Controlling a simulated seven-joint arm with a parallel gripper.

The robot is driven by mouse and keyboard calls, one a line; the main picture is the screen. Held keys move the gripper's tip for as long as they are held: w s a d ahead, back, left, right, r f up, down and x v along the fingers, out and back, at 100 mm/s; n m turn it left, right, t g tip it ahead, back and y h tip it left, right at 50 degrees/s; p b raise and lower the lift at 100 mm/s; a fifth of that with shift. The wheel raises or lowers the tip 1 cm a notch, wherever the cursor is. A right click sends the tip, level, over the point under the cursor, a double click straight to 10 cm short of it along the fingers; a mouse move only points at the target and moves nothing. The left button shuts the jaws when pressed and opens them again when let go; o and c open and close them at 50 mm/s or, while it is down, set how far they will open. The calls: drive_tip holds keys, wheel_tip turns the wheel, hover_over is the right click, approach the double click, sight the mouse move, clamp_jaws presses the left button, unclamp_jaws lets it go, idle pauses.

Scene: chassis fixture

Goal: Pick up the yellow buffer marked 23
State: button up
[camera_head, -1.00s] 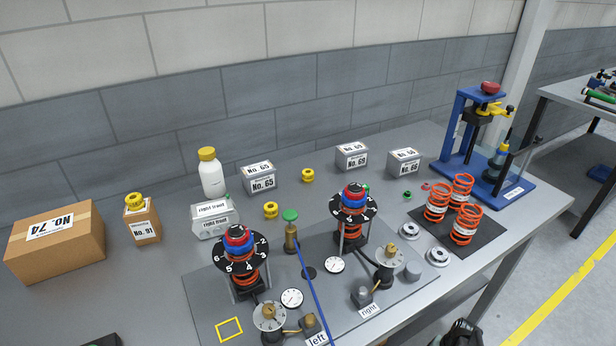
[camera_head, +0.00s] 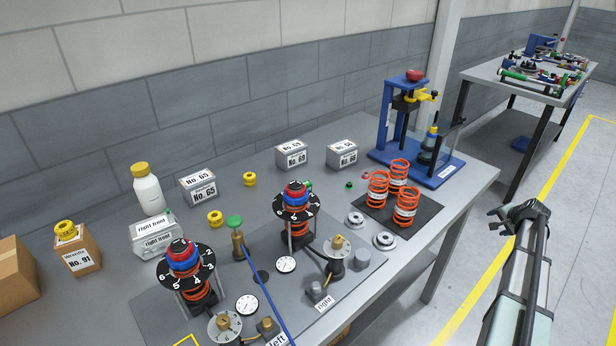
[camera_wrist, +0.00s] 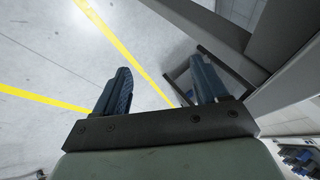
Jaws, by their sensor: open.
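Several yellow buffers show in the head view: one (camera_head: 249,179) stands on the table behind the fixture, one (camera_head: 215,218) stands nearer beside the right front box, and one (camera_head: 65,230) sits on top of the No. 91 carton. No number is readable on any of them, so I cannot tell which is marked 23. My gripper (camera_wrist: 157,92) is open and empty in the wrist view, with two dark ribbed fingers apart over the floor. In the head view my arm is at the right, off the table and far from the buffers.
The fixture plate (camera_head: 355,295) carries two spring stands, dials and a blue cable. Orange springs (camera_head: 406,206) stand on a dark mat beside a blue press (camera_head: 442,173). Boxes No. 65 (camera_head: 198,188) and No. 69 (camera_head: 291,154) and a white bottle (camera_head: 148,194) line the back.

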wheel_tip(320, 180, up, 6)
drive_tip(key=w+d, duration=0.2)
drive_tip(key=s+a+r+n+g+h, duration=0.1)
drive_tip(key=a+r+h, duration=0.3)
drive_tip(key=a+r, duration=0.6)
drive_tip(key=s+a+r+n+g+h, duration=0.15)
drive_tip(key=a+r+h, duration=0.35)
drive_tip(key=r, duration=0.8)
drive_tip(key=a+r+n+g+h, duration=0.1)
drive_tip(key=a+r+h, duration=0.2)
drive_tip(key=a+r, duration=0.75)
drive_tip(key=n+y, duration=0.8)
drive_tip(key=y, duration=0.4)
approach(249, 175)
drive_tip(key=x, duration=0.8)
drive_tip(key=shift+s+d+f, duration=0.2)
drive_tip(key=shift+s+f, duration=0.1)
drive_tip(key=shift+f, duration=0.2)
